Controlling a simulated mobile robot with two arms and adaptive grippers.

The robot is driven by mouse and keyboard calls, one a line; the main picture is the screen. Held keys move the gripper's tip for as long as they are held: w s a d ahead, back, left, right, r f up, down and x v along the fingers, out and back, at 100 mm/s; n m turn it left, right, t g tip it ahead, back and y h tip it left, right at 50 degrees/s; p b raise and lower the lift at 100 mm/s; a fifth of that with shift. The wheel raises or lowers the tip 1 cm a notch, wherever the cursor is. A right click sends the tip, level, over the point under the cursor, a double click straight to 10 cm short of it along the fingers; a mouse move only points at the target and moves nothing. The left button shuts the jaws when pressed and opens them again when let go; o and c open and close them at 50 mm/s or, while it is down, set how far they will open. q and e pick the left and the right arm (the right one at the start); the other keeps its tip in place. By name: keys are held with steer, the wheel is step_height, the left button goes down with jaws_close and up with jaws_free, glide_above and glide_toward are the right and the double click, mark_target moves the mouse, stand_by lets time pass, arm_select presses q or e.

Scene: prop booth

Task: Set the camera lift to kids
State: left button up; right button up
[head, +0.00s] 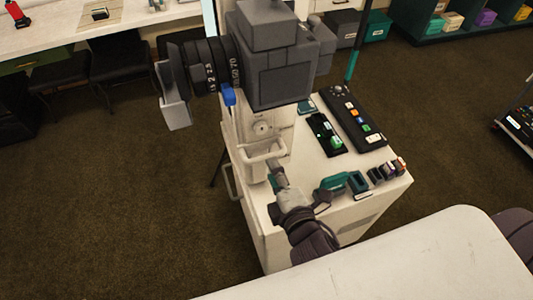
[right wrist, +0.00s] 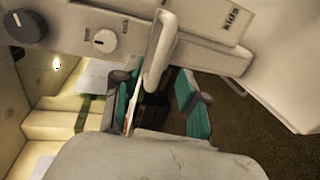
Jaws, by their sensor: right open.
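The camera lift is a pale column with a big grey camera (head: 285,65) on top. A white loop handle (head: 263,152) juts from its front, below a round knob (head: 262,127). In the right wrist view the handle (right wrist: 158,60) hangs beside a plate marked "kids" (right wrist: 232,17). My right gripper (head: 277,178) is open, just below the handle. In the right wrist view its teal-padded fingers (right wrist: 160,95) are spread, with the handle's lower end showing between them; I cannot tell whether they touch. My left gripper is not in view.
The cart top (head: 308,160) to the right holds a black control panel (head: 353,115), a black tray (head: 325,134), a teal item (head: 345,182) and several small dark blocks (head: 386,170). A blue piece (head: 229,95) sits under the lens. Carpet (head: 110,200) is clear on the left.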

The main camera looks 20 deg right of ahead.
mark_target(267, 155)
steer(key=x, duration=0.6)
steer(key=shift+b, duration=0.35)
steer(key=shift+s, duration=0.1)
jaws_close()
